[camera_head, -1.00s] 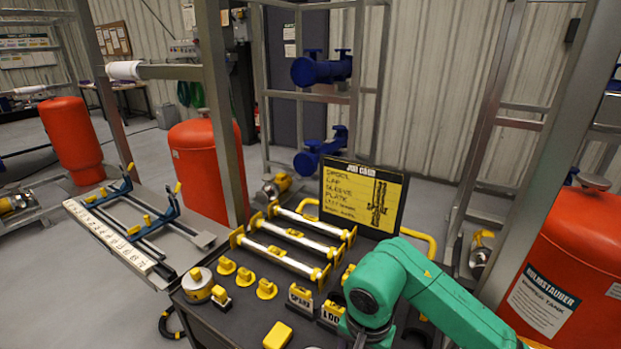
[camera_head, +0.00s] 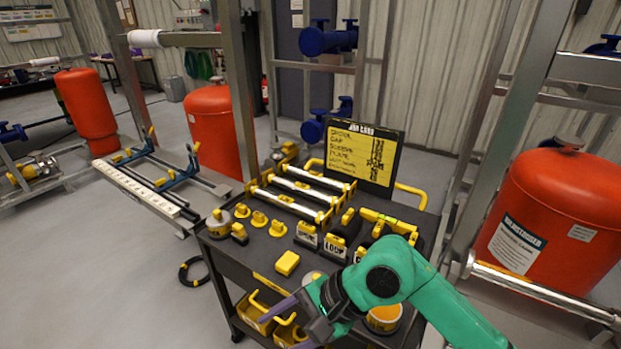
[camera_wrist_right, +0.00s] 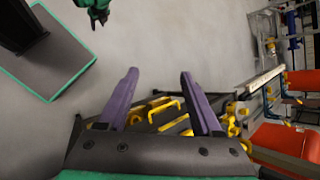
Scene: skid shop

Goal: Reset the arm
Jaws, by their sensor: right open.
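My right arm is green and comes in from the lower right in the head view. My right gripper (camera_head: 278,334) has two purple fingers spread apart, in front of the cart's near edge. In the right wrist view the right gripper (camera_wrist_right: 159,73) is open, with nothing between the fingertips but grey floor. In that view a green arm end with a dark tip, seemingly my left gripper (camera_wrist_right: 97,17), hangs at the top left. It is too small to tell whether its jaws are open. No left arm shows in the head view.
The dark cart (camera_head: 262,263) carries yellow-ended bars (camera_head: 305,190), yellow parts and labelled blocks (camera_head: 335,247). A yellow sign (camera_head: 362,157) stands behind. Yellow-handled bins (camera_head: 256,312) sit lower. A red tank (camera_head: 560,215) and metal posts stand right.

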